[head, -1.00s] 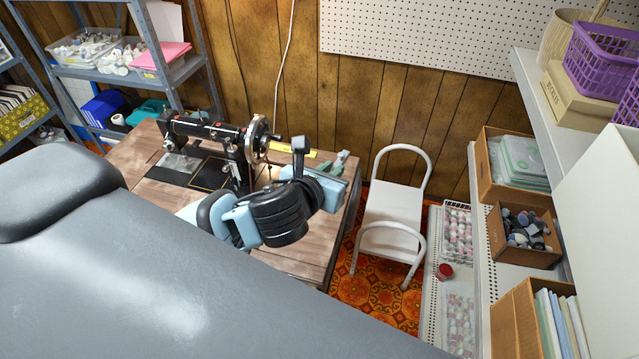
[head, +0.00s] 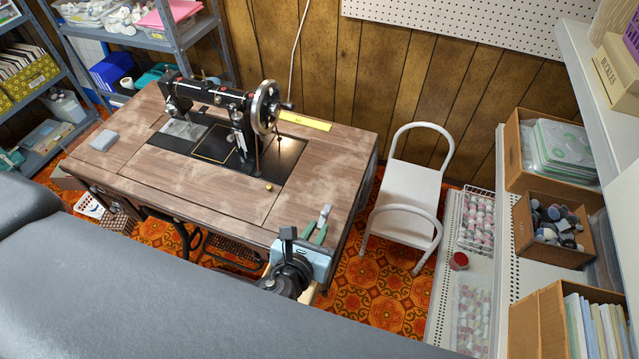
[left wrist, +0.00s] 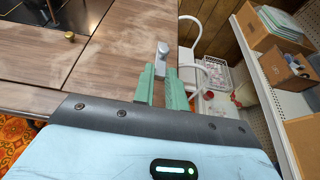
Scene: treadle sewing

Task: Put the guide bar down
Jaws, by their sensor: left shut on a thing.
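My left gripper (head: 316,229) has green fingers and is shut on a small grey metal piece, which I take to be the guide bar (head: 325,212). In the left wrist view the guide bar (left wrist: 162,52) sticks up beyond the fingertips (left wrist: 161,72), with its lower part hidden between the fingers. The gripper is at the front right corner of the wooden sewing table (head: 230,195). The bar appears over the table's right end; I cannot tell whether it touches the top. My right gripper is not in view.
A black sewing machine (head: 215,98) with a handwheel stands on the table. A yellow strip (head: 305,121) lies behind it and a grey block (head: 103,140) at the left. The table's right front is bare. A white chair (head: 405,190) and shelving (head: 510,285) stand to the right.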

